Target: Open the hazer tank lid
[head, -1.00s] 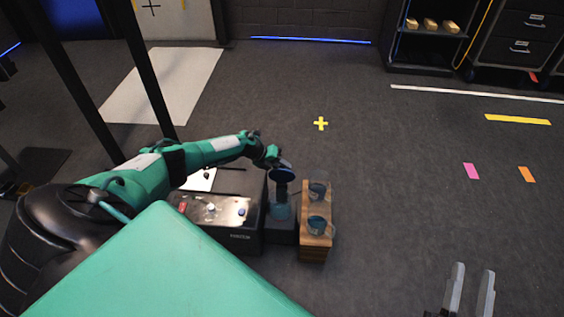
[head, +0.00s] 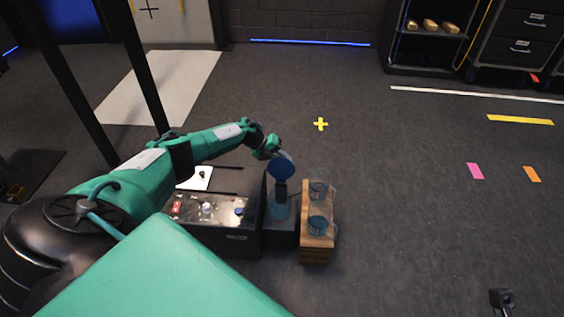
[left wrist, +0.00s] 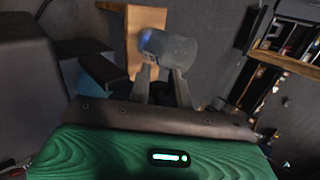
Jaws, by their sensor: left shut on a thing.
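The hazer tank (head: 278,210) is a bluish see-through container on a dark base beside the black hazer machine (head: 235,240). Its blue lid (head: 281,169) is tilted up above the tank, its round face showing. My left gripper (head: 286,156) is at the lid's upper edge and shut on it. In the left wrist view my left gripper's fingers (left wrist: 163,84) reach up to the blurred grey-blue lid (left wrist: 172,48). A small dark part at the bottom right may be my right gripper (head: 502,300); its fingers cannot be made out.
A wooden block (head: 317,256) with glass cups stands close right of the tank. The machine's top has a panel with knobs and a red label. The floor right of the block is clear. A shelf (head: 427,55) stands at the back right.

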